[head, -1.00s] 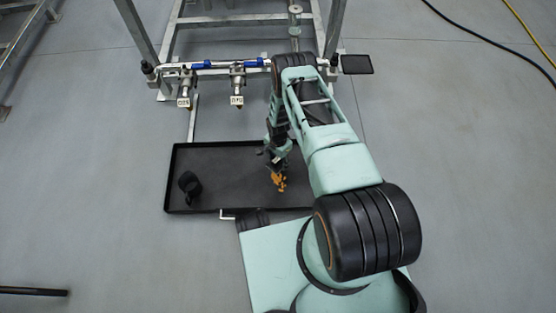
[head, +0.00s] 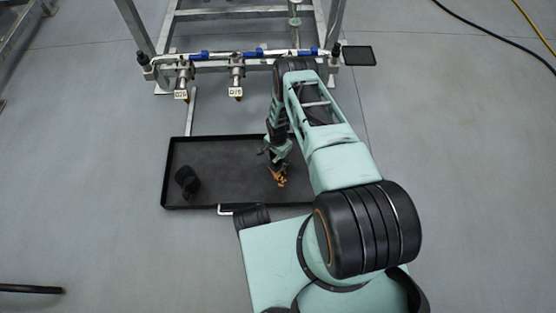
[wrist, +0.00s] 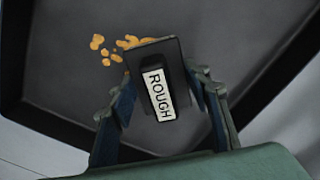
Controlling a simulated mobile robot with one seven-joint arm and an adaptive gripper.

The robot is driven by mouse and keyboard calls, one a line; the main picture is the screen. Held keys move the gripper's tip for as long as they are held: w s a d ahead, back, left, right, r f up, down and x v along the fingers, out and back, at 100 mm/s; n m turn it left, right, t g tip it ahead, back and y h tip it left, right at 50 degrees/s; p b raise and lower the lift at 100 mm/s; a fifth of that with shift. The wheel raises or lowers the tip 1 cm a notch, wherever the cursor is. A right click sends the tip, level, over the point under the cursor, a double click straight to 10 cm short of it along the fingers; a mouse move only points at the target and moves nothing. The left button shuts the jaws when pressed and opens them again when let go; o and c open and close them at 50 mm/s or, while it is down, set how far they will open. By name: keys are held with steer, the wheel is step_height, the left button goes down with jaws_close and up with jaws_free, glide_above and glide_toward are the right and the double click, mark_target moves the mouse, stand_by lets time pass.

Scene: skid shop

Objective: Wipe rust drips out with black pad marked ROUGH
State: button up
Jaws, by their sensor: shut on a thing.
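The black pad marked ROUGH (wrist: 158,88) is between the two fingers of my gripper (wrist: 162,98), which is shut on it; its white label faces the wrist camera. Orange rust drips (wrist: 97,42) lie on the dark tray floor, to the left of the pad's far end, and some run up against the pad's edge. In the head view my gripper (head: 274,162) points down into the right part of the black tray (head: 225,160), just above the rust drips (head: 281,181). The pad cannot be made out there. Whether it touches the tray floor is unclear.
A black, rounded object (head: 187,182) sits in the tray's left part. Behind the tray stands a metal frame with two tagged valves (head: 236,78) and blue fittings. A flat black plate (head: 359,56) is at the frame's right. The grey floor is open to the left.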

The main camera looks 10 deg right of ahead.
mark_target(278, 169)
steer(key=shift+f, duration=1)
steer(key=shift+s+r, duration=0.1)
steer(key=shift+s, duration=0.05)
